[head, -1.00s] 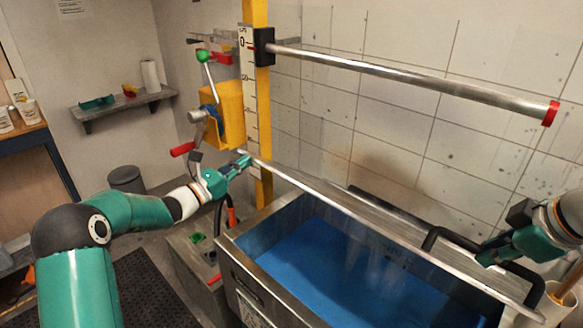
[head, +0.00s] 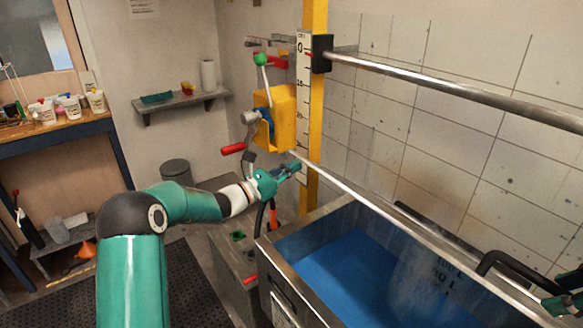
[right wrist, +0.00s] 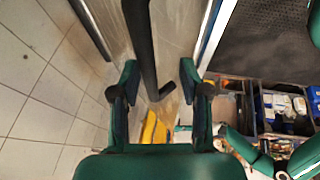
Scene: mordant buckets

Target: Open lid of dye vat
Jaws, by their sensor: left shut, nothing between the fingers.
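The dye vat (head: 268,262) is a steel tank at the lower right of the head view, with blue dye (head: 350,270) showing inside. A black bent handle (head: 505,258) stands at its right, by a long slanting metal edge; I cannot tell how far the lid is raised. In the right wrist view the black handle bar (right wrist: 141,45) runs between the fingers of my right gripper (right wrist: 160,92), which are apart with gaps beside it. The head view shows that gripper only at its right edge. My left gripper (head: 296,168) is shut and empty by the yellow post.
The yellow post (head: 314,100) carries a scale and a horizontal metal rail (head: 440,85) above the vat. A yellow box (head: 283,115) with levers hangs beside it. A workbench (head: 60,135) with cups stands left, and a wall shelf (head: 180,105) behind.

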